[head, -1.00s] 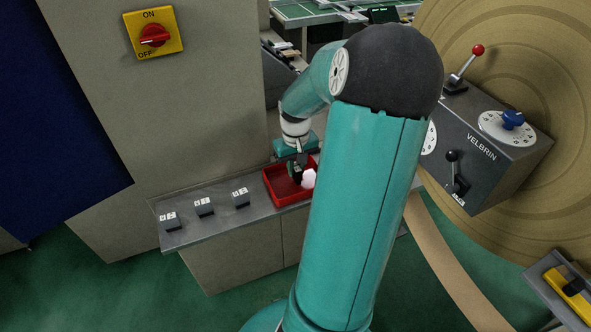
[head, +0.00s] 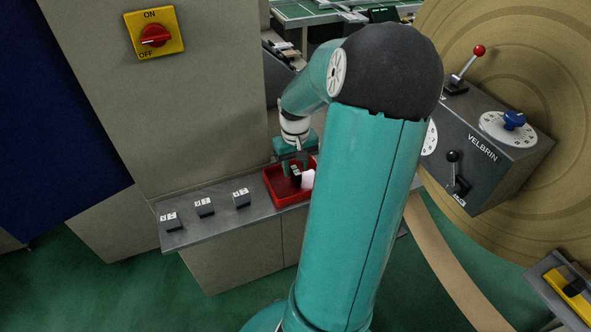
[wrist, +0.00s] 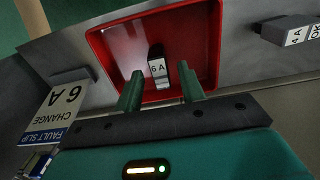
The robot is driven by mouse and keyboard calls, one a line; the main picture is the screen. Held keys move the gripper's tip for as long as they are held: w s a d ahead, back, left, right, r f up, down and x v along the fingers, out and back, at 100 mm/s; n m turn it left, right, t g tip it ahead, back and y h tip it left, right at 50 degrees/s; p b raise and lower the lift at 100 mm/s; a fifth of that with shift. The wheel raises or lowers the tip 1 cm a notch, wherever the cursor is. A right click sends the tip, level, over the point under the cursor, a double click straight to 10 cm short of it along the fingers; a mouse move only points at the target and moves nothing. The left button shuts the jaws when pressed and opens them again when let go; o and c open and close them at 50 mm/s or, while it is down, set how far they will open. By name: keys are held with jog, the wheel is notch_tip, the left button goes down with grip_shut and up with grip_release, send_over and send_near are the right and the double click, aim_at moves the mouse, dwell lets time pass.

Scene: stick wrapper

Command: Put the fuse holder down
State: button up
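The fuse holder (wrist: 157,68) is a small black block with a white "6 A" label. It rests in the red tray (wrist: 112,48), and it also shows in the head view (head: 296,173). My gripper (wrist: 160,72) is over the tray with its two green fingers apart, one on each side of the holder. Gaps show between the fingers and the holder in the wrist view. In the head view my gripper (head: 292,160) is small and partly hard to make out.
A white slip (wrist: 58,108) reading "FAULT SLIP CHANGE 6 A" stands beside the tray. Several labelled black blocks, such as one (head: 241,198), sit along the grey shelf (head: 222,222). A cabinet wall with a red switch (head: 154,36) rises behind. A dark lever box (head: 490,145) is right.

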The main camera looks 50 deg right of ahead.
aim_at(295, 170)
notch_tip(295, 170, up, 10)
jog(key=w+a+r+n+t+h, duration=0.1)
jog(key=w+a+r, duration=0.15)
jog(key=a, duration=0.65)
jog(key=w+a+r+n+h, duration=0.1)
jog(key=w+a+r+n, duration=0.15)
jog(key=a, duration=0.65)
jog(key=s+a+r+n+t+y, duration=0.1)
jog(key=s+a, duration=0.3)
jog(key=a, duration=0.5)
jog(key=s+a+r+n+t+y, duration=0.1)
jog(key=s+a+r+t, duration=0.1)
jog(key=a, duration=0.7)
jog(key=shift+s+r+n+t, duration=0.35)
jog(key=shift+s+t, duration=0.45)
jog(key=shift+s, duration=0.15)
